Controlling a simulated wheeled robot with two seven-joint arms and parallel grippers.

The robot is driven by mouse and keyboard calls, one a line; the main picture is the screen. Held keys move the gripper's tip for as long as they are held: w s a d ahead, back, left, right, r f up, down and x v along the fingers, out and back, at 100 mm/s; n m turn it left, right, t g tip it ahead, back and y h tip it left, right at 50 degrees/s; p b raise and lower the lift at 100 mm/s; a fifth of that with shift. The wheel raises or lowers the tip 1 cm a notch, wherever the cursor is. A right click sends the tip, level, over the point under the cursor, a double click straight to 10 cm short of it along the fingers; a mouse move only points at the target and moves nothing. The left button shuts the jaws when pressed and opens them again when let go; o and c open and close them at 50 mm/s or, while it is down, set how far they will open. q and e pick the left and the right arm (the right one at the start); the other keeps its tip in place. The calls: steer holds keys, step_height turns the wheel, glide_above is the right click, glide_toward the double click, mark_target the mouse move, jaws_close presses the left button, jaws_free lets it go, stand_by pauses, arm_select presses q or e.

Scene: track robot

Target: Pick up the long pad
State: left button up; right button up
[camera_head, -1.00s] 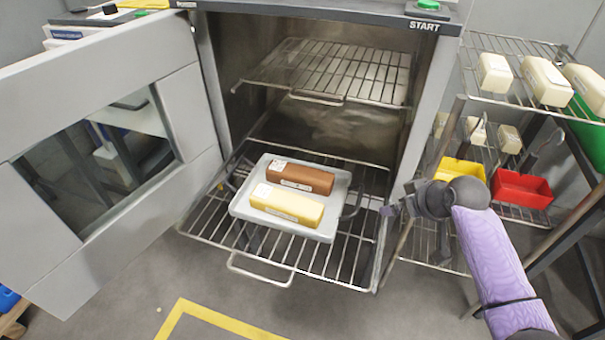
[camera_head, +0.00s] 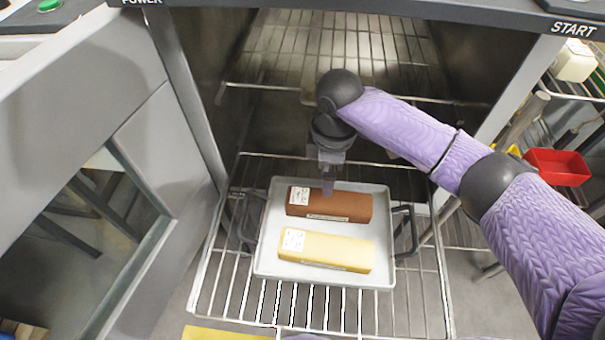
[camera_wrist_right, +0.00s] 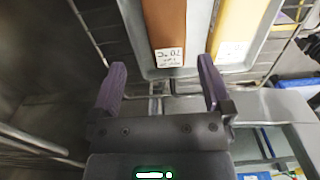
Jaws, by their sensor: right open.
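Two long blocks lie side by side on a light grey tray (camera_head: 265,255). The brown block (camera_head: 345,206) is at the back and the pale yellow block (camera_head: 335,252) is in front; each has a white label at its left end. My right gripper (camera_head: 328,188) points down over the brown block and hides a little of it. In the right wrist view my right gripper (camera_wrist_right: 163,66) is open and empty, with the labelled end of the brown block (camera_wrist_right: 165,20) between and beyond its fingers. The yellow block (camera_wrist_right: 236,28) is to the right there. My left gripper is not in view.
The tray has dark side handles and sits on a pulled-out wire rack (camera_head: 215,280) of an open oven. The oven door (camera_head: 110,150) stands open at left. Another rack (camera_head: 340,60) is above and behind. A red bin (camera_head: 558,166) is at right.

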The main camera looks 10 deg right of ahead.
mark_target(330, 199)
steer(key=f, duration=0.1)
steer(key=f+b, duration=0.1)
steer(key=f, duration=0.1)
steer(key=f+b, duration=0.1)
steer(key=shift+s+d+f, duration=0.2)
steer(key=shift+s+f, duration=0.15)
steer(key=shift+f, duration=0.05)
step_height(330, 199, down, 5)
steer(key=b, duration=0.3)
steer(key=shift+s+d+f, duration=0.15)
steer(key=shift+f, duration=0.05)
steer(key=shift+r, duration=0.2)
steer(key=shift+c, duration=1)
steer(key=c, duration=0.7)
steer(key=shift+c, duration=0.8)
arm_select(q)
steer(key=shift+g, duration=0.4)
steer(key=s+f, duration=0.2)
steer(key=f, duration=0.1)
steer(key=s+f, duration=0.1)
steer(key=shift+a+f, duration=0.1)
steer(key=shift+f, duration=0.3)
arm_select(e)
steer(key=shift+r, duration=0.1)
